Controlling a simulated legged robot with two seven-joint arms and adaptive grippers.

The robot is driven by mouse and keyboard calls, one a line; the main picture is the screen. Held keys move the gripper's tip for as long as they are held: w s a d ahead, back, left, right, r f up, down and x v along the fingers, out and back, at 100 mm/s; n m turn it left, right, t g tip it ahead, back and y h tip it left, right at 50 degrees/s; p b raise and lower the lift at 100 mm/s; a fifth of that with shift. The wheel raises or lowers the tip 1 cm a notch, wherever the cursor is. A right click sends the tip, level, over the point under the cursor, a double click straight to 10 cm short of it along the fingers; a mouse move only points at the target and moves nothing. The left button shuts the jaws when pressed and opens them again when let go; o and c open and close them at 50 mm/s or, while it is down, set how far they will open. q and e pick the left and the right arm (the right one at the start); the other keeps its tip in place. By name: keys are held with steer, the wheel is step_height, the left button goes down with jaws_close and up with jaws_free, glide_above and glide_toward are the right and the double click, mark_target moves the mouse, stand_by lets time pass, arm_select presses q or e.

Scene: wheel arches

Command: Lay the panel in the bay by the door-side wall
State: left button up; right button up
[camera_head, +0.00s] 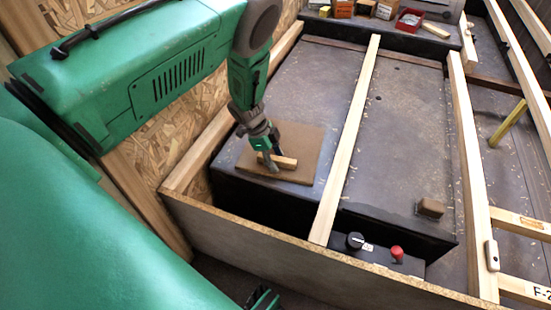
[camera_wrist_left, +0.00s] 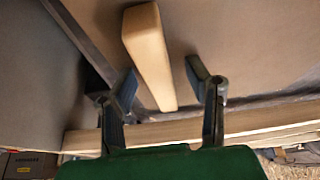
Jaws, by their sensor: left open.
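The panel (camera_head: 303,141) is a brown square board with a pale wooden grip bar (camera_head: 285,162) on top. It lies on the dark, flat-topped wheel arch, in the left-hand strip by the chipboard wall. My left gripper (camera_head: 268,160) is over the panel at the bar. In the left wrist view, the bar (camera_wrist_left: 148,50) runs between the two open fingers (camera_wrist_left: 163,92), with gaps at both sides. The panel's surface (camera_wrist_left: 235,45) shows behind the fingers. I cannot tell which wall is the door-side one.
Pale wooden battens (camera_head: 350,130) and (camera_head: 466,160) divide the dark arch top (camera_head: 405,130). A front board (camera_head: 265,250) borders it. Small boxes (camera_head: 343,9) stand behind.

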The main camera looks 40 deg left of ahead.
arm_select(q)
steer(key=shift+r, duration=0.35)
steer(key=v, duration=1)
steer(key=shift+a, duration=0.35)
steer(key=shift+a+r, duration=0.1)
steer(key=shift+r, duration=0.4)
